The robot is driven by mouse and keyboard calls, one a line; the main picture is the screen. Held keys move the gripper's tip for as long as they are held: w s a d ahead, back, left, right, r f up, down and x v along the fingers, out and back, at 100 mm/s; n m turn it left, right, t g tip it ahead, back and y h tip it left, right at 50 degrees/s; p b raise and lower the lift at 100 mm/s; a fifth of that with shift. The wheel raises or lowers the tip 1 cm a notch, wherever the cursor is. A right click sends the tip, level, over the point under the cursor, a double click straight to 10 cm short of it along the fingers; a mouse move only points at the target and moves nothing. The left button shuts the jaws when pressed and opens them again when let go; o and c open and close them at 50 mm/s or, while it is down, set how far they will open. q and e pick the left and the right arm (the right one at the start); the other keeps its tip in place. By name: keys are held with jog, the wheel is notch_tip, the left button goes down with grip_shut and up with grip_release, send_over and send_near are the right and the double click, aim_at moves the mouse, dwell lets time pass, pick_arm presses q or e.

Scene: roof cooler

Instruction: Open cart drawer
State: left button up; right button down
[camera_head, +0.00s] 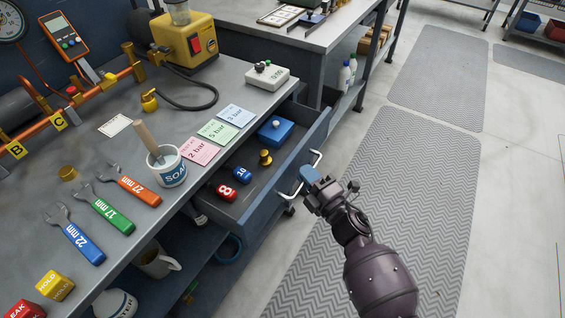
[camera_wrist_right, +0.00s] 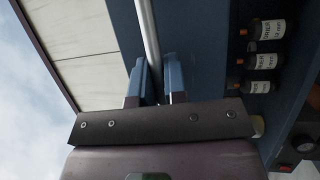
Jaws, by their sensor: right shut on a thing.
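The cart drawer (camera_head: 310,138) stands open under the right edge of the bench, with its inside in view. Its light metal bar handle (camera_head: 317,161) is on the front face. My right gripper (camera_head: 309,175) is at that handle with its blue fingers closed around the bar. In the right wrist view the handle bar (camera_wrist_right: 148,30) runs between the two fingers of the gripper (camera_wrist_right: 157,80). The drawer holds a blue box (camera_head: 277,131), a brass knob-like piece (camera_head: 265,157), a blue piece marked 10 (camera_head: 242,174) and a red piece marked 8 (camera_head: 226,190). My left gripper is out of view.
The bench top (camera_head: 110,150) carries a soap cup (camera_head: 167,170), coloured pressure cards (camera_head: 218,131), several wrenches (camera_head: 85,243) and a yellow machine (camera_head: 185,42). A second bench (camera_head: 330,37) stands behind. Grey matted floor (camera_head: 400,185) to the right is clear.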

jog(key=s+d+p, duration=0.2)
jog(key=s+d, duration=0.8)
jog(key=d, duration=0.4)
jog(key=shift+s+d, duration=0.2)
jog(key=c, duration=1.4)
grip_release()
jog(key=shift+c, duration=0.2)
jog(key=v, duration=1)
jog(key=shift+s+d, duration=0.2)
jog(key=shift+s, duration=0.15)
